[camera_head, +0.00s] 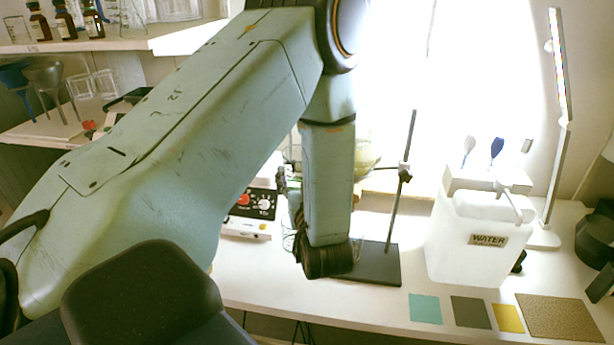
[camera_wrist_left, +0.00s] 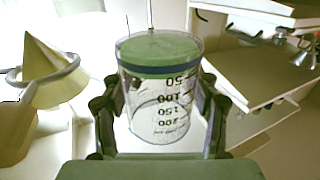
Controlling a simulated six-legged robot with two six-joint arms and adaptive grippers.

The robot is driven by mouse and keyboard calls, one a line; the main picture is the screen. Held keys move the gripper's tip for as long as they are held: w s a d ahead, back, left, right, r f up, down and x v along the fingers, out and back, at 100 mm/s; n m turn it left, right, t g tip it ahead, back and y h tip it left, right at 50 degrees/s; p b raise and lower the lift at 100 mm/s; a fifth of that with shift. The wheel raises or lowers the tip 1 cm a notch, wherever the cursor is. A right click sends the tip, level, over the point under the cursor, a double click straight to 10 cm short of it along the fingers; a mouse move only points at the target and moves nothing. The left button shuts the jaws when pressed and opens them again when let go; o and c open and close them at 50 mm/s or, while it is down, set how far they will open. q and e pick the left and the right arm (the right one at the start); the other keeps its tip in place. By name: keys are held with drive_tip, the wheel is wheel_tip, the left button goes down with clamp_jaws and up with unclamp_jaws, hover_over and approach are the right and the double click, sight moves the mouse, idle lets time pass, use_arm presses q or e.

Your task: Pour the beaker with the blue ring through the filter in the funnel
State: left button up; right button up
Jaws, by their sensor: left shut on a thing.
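In the left wrist view the clear beaker with the blue ring (camera_wrist_left: 162,108) stands between both fingers of my left gripper (camera_wrist_left: 160,112), which is shut on it. Its printed scale reads upside down in that picture. Green shows at the beaker's ringed end; I cannot tell how deep it is. A pale yellow cone in a ring, the funnel with its filter (camera_wrist_left: 45,72), is left of the beaker and apart from it. In the head view the pale funnel (camera_head: 368,153) shows partly behind my left forearm, which hides most of the gripper and the beaker. My right gripper is not in view.
A dark stand (camera_head: 388,268) with an upright rod is beside my forearm. A white water container (camera_head: 470,250) stands to its right. A control box with knobs (camera_head: 250,208) is left of my forearm. Mats lie at the front right. Shelves with bottles and funnels are at left.

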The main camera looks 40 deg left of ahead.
use_arm(q)
drive_tip(key=shift+r, duration=0.25)
drive_tip(key=shift+w+r+m+p, duration=0.15)
drive_tip(key=shift+m+p, duration=0.45)
drive_tip(key=shift+w+d+r+m+p, duration=0.2)
drive_tip(key=shift+m+p, duration=0.1)
drive_tip(key=shift+m, duration=0.1)
drive_tip(key=shift+w+r+m+p, duration=0.15)
drive_tip(key=shift+w+m+p, duration=0.05)
drive_tip(key=shift+m+p, duration=0.3)
drive_tip(key=shift+w+d+r+m+g, duration=0.2)
drive_tip(key=shift+r+m+g, duration=0.1)
drive_tip(key=shift+m, duration=0.1)
drive_tip(key=shift+r+p, duration=0.15)
drive_tip(key=shift+p, duration=0.3)
drive_tip(key=shift+r, duration=0.15)
drive_tip(key=shift+r+p, duration=0.35)
drive_tip(key=shift+p, duration=0.1)
drive_tip(key=shift+w+r+m+p, duration=0.15)
drive_tip(key=shift+r+m+p, duration=0.15)
drive_tip(key=shift+r+p, duration=0.3)
